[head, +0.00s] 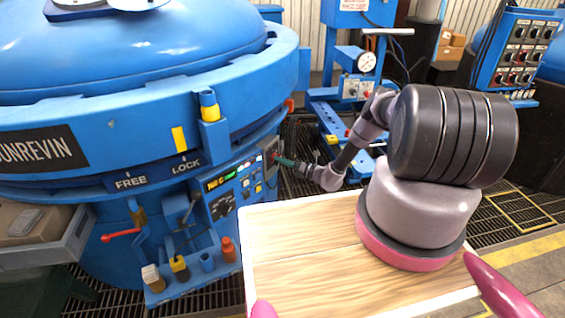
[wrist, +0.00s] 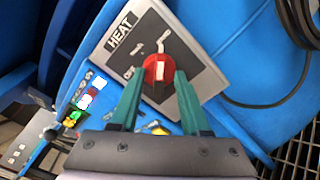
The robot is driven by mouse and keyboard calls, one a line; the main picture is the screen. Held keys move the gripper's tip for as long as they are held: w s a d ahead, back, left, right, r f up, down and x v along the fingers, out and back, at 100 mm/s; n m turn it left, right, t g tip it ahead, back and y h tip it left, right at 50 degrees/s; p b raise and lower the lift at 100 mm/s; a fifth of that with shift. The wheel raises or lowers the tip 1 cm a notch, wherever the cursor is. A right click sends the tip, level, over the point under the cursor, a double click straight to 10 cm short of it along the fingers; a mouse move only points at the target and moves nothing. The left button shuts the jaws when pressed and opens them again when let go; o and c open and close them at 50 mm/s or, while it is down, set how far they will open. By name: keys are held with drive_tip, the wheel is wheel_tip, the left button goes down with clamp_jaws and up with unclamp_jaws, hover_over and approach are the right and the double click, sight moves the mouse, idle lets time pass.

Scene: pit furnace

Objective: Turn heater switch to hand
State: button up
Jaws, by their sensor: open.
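The heater switch is a round red knob (wrist: 158,72) with a pale bar across it, on a grey plate labelled HEAT (wrist: 185,38) in the wrist view. Small white markings sit around the knob; I cannot read them. My gripper (wrist: 158,82) has two green fingers, open, with one tip on each side of the knob. I cannot tell whether the fingertips touch it. In the head view my gripper (head: 280,160) is at the right end of the furnace's control panel, and the knob is too small to make out.
The blue furnace (head: 130,120) fills the left, with a control panel (head: 225,192) of displays and knobs. A red-handled lever (head: 120,236) and several small items stand lower left. A wooden-topped surface (head: 300,255) is in front. A gauge stand (head: 357,70) is behind my arm.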

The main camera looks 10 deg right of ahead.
drive_tip(key=v, duration=1.1)
drive_tip(key=shift+w, duration=0.1)
drive_tip(key=w+a+r+n+g, duration=0.15)
drive_tip(key=r+n+g, duration=0.5)
drive_tip(key=r, duration=0.85)
drive_tip(key=a+r+n+g, duration=0.25)
drive_tip(key=r+n, duration=0.65)
drive_tip(key=r, duration=0.5)
drive_tip(key=s+a+r+n+g+h, duration=0.15)
drive_tip(key=s+r+n, duration=0.3)
drive_tip(key=r, duration=0.55)
drive_tip(key=s+a+r+n+g+h, duration=0.1)
drive_tip(key=s+r+n+h, duration=0.3)
drive_tip(key=r, duration=0.5)
drive_tip(key=s+d+r+n+t+h, duration=0.1)
drive_tip(key=s+r+n+t+h, duration=0.1)
drive_tip(key=s+r, duration=0.3)
drive_tip(key=s+d+r+n+t+h, duration=0.1)
drive_tip(key=s+r+n, duration=0.3)
drive_tip(key=s, duration=0.8)
drive_tip(key=s+d+r+n+t+h, duration=0.1)
drive_tip(key=s+r+n+t+h, duration=0.1)
drive_tip(key=s+r, duration=0.6)
drive_tip(key=shift+s+d+n+t+h, duration=0.3)
drive_tip(key=shift+s+n+t+h, duration=0.1)
drive_tip(key=shift+t, duration=0.35)
